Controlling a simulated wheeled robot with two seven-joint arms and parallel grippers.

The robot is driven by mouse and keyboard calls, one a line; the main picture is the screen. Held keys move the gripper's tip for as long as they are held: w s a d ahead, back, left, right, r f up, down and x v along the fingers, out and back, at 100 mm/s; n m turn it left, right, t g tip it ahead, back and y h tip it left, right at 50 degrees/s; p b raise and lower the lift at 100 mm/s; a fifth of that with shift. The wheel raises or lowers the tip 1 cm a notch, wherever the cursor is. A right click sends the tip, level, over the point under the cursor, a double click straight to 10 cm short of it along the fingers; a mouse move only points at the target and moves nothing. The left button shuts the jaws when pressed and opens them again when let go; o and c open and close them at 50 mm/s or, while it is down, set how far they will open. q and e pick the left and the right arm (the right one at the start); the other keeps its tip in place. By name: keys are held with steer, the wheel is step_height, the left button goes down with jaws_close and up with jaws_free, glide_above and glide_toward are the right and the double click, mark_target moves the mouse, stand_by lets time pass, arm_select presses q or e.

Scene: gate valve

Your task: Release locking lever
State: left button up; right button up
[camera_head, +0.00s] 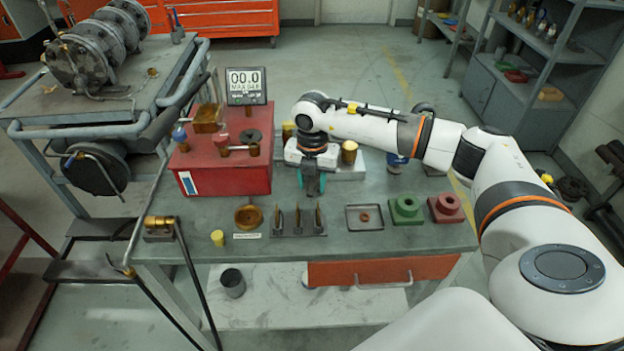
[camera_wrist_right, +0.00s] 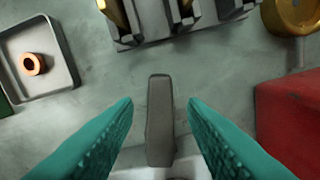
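My right gripper (camera_head: 312,188) reaches down over the workbench, just right of the red block. In the right wrist view its two teal fingers (camera_wrist_right: 160,106) are apart. A grey upright-looking bar (camera_wrist_right: 160,122) lies between them, with a visible gap on each side near the fingertips. It may be the locking lever; I cannot tell for sure. A pale part shows at its lower end. The red block (camera_head: 222,162) carries brass fittings (camera_head: 206,118), and its side shows in the right wrist view (camera_wrist_right: 290,122). My left gripper is not in view.
Along the front of the workbench stand a brass dish (camera_head: 248,217), a rack with upright pieces (camera_head: 298,222), a tray with a copper ring (camera_head: 365,217), a green part (camera_head: 406,209) and a red part (camera_head: 446,207). A gauge display (camera_head: 246,86) reading 00.0 stands behind the block.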

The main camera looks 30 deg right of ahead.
jaws_close()
steer(key=shift+s+d+n+b, duration=0.2)
steer(key=shift+n+b, duration=0.1)
steer(key=shift+n, duration=0.6)
steer(key=shift+s+d+n, duration=0.1)
steer(key=shift+d+n, duration=0.1)
steer(key=shift+n, duration=0.4)
jaws_free()
steer(key=shift+r, duration=0.15)
